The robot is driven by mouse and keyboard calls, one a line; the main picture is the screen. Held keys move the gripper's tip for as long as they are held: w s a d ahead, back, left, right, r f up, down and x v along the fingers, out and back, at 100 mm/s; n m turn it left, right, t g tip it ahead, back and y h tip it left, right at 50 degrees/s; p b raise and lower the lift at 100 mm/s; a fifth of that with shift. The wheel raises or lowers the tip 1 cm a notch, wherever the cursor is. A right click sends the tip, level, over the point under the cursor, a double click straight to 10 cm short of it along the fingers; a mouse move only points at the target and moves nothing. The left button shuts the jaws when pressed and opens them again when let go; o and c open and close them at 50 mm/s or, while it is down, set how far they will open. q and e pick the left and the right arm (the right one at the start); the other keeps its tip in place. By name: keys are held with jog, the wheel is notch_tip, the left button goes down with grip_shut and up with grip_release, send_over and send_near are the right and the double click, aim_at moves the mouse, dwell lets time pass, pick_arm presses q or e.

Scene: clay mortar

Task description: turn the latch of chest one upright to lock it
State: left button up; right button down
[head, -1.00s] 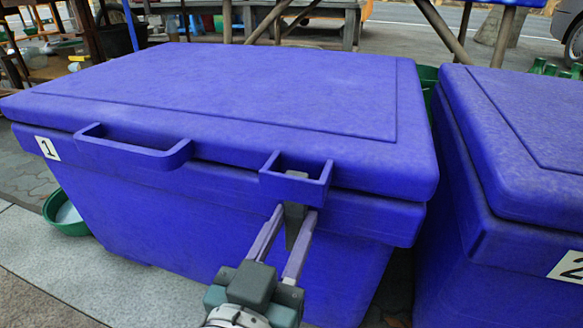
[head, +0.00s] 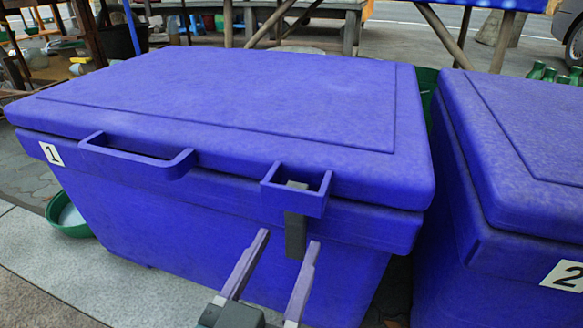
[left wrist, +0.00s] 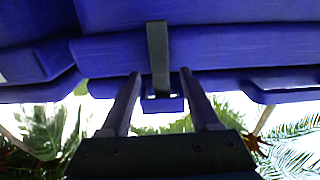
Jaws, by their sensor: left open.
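Chest one (head: 150,215) is a large blue chest with a closed lid and a label "1" at its front left. Its latch (head: 296,236) is a grey bar on the front. It stands upright through the square blue bracket (head: 316,204) on the lid's edge, its top end showing inside and its lower part hanging below. My left gripper (head: 289,238) is open in front of the chest, its fingertips to either side of the latch's lower end and apart from it. In the left wrist view the latch (left wrist: 158,60) runs straight up and down between the open fingers. My right gripper is out of view.
A blue handle (head: 140,160) juts from the lid's front edge. A second blue chest (head: 500,250), labelled "2", stands close at the right. A green bowl (head: 68,217) is on the ground at the left. Paving in front at the left is clear.

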pick_arm(q)
jog(key=p+v, duration=0.2)
jog(key=v, duration=0.4)
jog(key=shift+s, duration=0.4)
jog(key=shift+a, duration=0.1)
jog(key=a+r+g+y+p, duration=0.1)
jog(key=a+r+g+p, duration=0.15)
jog(key=r+p, duration=1.2)
jog(key=a+r+g+p, duration=0.1)
jog(key=r+g+p, duration=0.3)
jog(key=r+p, duration=1.05)
jog(key=s+a+r+g+y+p, duration=0.15)
jog(key=s+a+r+p, duration=0.25)
jog(key=r+p, duration=0.85)
jog(key=s+a+r+n+g+y+p, duration=0.1)
jog(key=s+a+r+g+p, duration=0.25)
jog(key=r+p, duration=0.95)
jog(key=s+a+r+g+y+p, duration=0.2)
jog(key=s+a+r+p, duration=0.25)
jog(key=r+p, duration=0.9)
notch_tip(320, 180, up, 34)
jog(key=p, duration=3)
jog(key=shift+s+d+p, duration=0.2)
jog(key=shift+d+p, duration=0.05)
jog(key=shift+p, duration=0.1)
